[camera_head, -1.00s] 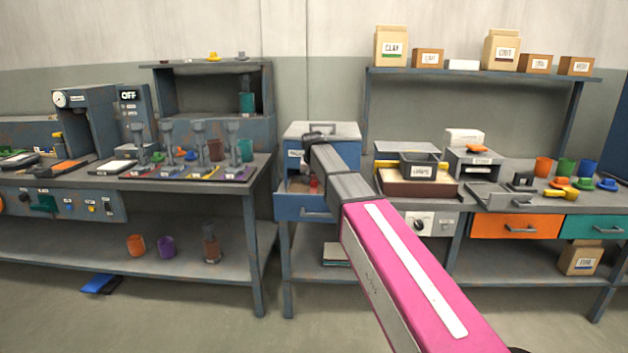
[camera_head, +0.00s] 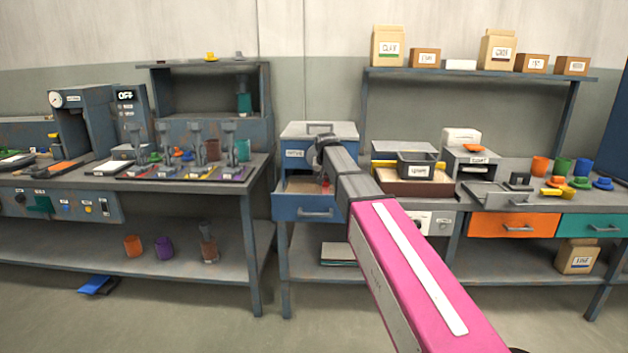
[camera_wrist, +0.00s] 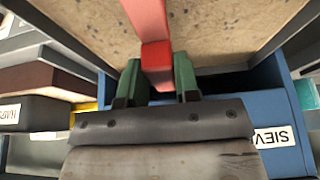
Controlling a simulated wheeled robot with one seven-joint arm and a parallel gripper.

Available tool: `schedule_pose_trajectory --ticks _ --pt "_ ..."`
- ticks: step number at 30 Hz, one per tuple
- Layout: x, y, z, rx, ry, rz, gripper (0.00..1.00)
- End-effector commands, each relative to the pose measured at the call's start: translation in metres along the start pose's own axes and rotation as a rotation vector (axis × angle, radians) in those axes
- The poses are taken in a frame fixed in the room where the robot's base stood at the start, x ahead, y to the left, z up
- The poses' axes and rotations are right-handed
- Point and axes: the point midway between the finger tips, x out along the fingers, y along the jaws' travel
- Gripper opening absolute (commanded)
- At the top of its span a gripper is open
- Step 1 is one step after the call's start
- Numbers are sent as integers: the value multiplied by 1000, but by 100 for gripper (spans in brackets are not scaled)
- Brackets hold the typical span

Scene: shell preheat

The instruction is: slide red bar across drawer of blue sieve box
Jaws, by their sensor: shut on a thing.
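The blue sieve box (camera_head: 296,133) stands on the bench, with its drawer (camera_head: 307,210) pulled out towards me. Sand-coloured material lines the drawer floor, which also shows in the wrist view (camera_wrist: 215,35). The red bar (camera_wrist: 150,30) reaches over this floor in the wrist view, with a darker red block at its near end. My gripper (camera_wrist: 158,78) has its green fingers shut on that block. In the head view my gripper is at the drawer's right part, mostly hidden by my arm, and only a small red piece (camera_head: 325,186) of the bar shows.
A grey bin (camera_head: 417,165) on a brown box stands right of the sieve box. A grey device (camera_head: 470,158) and several coloured cups stand farther right. A row of grey stands is on the left bench. A shelf (camera_head: 480,74) with boxes hangs above.

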Motion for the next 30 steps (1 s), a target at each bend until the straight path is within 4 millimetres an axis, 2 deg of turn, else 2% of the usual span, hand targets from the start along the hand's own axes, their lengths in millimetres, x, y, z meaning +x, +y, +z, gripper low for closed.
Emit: schedule_pose_trajectory --ticks 1,6,12,24,25,26,27,30 --pt "0 15 1 4 0 2 0" --pt "0 54 1 3 0 1 0" --pt "0 84 0 2 0 2 0" --pt "0 91 0 -2 0 6 0" --pt "0 91 0 -2 0 7 39" --pt "0 91 0 -2 0 7 49" --pt "0 91 0 -2 0 6 55" --pt "0 90 0 -1 0 5 55"
